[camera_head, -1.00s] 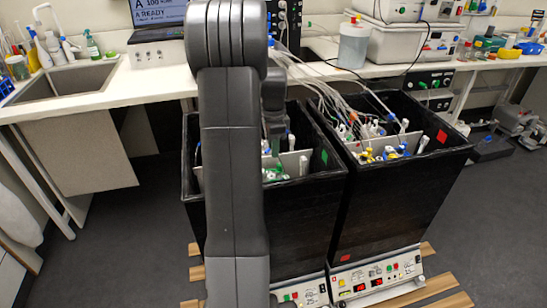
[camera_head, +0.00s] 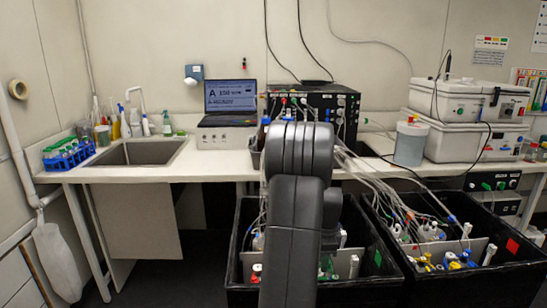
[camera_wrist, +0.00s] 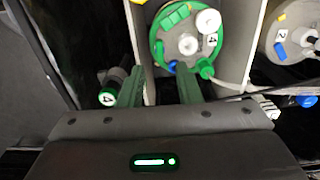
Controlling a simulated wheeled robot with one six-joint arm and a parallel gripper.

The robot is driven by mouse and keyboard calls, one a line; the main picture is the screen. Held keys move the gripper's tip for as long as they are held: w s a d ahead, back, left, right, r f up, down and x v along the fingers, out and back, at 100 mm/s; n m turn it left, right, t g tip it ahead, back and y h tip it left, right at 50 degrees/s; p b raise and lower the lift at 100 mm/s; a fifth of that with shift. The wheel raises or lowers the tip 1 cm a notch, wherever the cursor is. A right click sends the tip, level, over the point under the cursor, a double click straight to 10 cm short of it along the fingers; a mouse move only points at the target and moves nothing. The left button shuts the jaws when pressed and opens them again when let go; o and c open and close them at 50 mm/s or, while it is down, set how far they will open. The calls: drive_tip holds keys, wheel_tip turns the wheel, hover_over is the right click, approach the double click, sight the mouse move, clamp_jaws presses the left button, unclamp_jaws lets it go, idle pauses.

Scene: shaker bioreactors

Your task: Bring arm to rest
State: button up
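My arm (camera_head: 295,210) rises in front of the left black shaker box (camera_head: 240,260) in the head view and hides part of it. My gripper is hidden behind the arm there. In the wrist view my gripper (camera_wrist: 161,82) has its two green-faced fingers apart, with nothing held between them. Just beyond the fingertips is a round green-rimmed vessel lid (camera_wrist: 187,42) marked 4. I cannot tell whether the fingers touch it.
The right black box (camera_head: 400,270) holds bottles and tubing. Tubes run from it to a black control unit (camera_head: 325,105) on the bench. A lid marked 2 (camera_wrist: 285,35) is at the right in the wrist view. A laptop (camera_head: 231,97) and sink (camera_head: 137,153) are on the bench.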

wheel_tip(320, 180, down, 6)
drive_tip(key=shift+f, duration=0.15)
idle(0.5)
